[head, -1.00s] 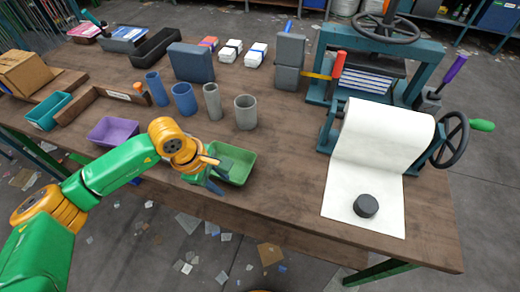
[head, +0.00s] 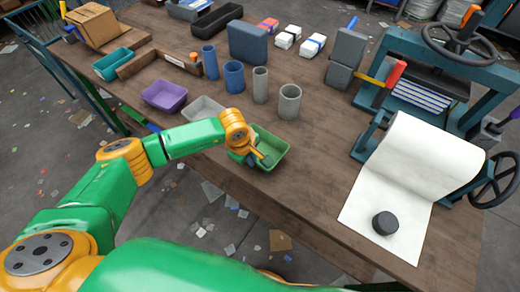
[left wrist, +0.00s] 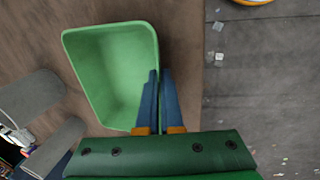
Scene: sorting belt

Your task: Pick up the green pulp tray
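The green pulp tray (head: 279,154) is near the front edge of the wooden table in the head view. It fills the upper left of the left wrist view (left wrist: 105,70). My left gripper (head: 262,160) is over the tray's near side. In the left wrist view its two blue fingers (left wrist: 160,75) are close together with a thin gap, one on the inner side of the tray's long wall and one outside. They look shut on that wall, and they hide part of it. The tray looks level, at table height. My right gripper is not in view.
A grey tray (head: 203,109) and a purple tray (head: 164,96) stand left of the green tray. Grey and blue cups (head: 289,101) stand behind it. A press with white paper (head: 375,210) and a black puck (head: 385,223) is to the right. Table between is clear.

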